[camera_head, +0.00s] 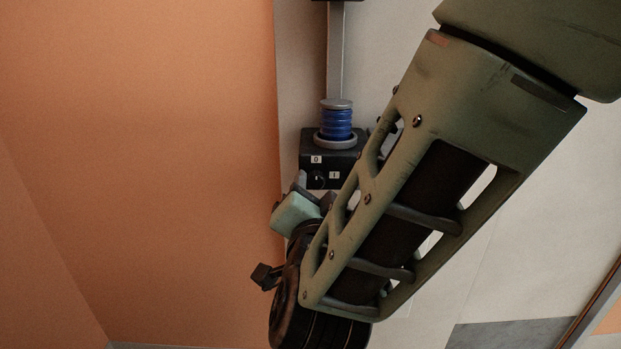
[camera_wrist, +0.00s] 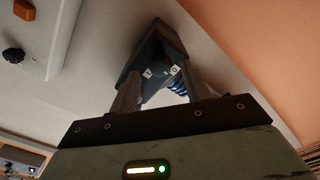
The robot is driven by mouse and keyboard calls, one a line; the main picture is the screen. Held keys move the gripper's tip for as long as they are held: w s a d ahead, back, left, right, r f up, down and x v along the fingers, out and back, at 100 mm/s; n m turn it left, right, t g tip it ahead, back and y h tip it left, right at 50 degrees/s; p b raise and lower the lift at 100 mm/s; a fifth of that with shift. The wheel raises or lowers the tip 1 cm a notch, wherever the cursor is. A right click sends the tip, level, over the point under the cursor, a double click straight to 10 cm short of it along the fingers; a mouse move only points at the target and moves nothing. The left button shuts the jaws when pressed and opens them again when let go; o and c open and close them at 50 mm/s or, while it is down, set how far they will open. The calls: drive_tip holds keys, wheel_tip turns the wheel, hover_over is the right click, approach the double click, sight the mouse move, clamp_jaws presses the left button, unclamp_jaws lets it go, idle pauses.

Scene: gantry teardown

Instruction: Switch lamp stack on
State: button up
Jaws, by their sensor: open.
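The lamp stack has a blue ribbed lens (camera_head: 336,123) with a grey cap, upright on a dark box (camera_head: 346,163). The box front has a black rotary knob (camera_head: 317,180), with a white 0 label above it and an I label to its right. The knob's small light mark seems to point up toward 0. My gripper (camera_head: 314,190) is open just below and in front of the knob, its fingers toward the box. In the wrist view, the dark box (camera_wrist: 158,52) and part of the blue lens (camera_wrist: 178,87) show between and beyond my fingers (camera_wrist: 162,88). Contact cannot be told.
A grey post (camera_head: 336,50) rises behind the lamp stack on a pale wall panel. An orange wall (camera_head: 150,150) is at the left. In the wrist view, a pale panel at the left carries an orange button (camera_wrist: 24,10) and a black knob (camera_wrist: 13,55).

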sight(316, 184)
drive_tip(key=shift+w, duration=1.5)
drive_tip(key=c, duration=1)
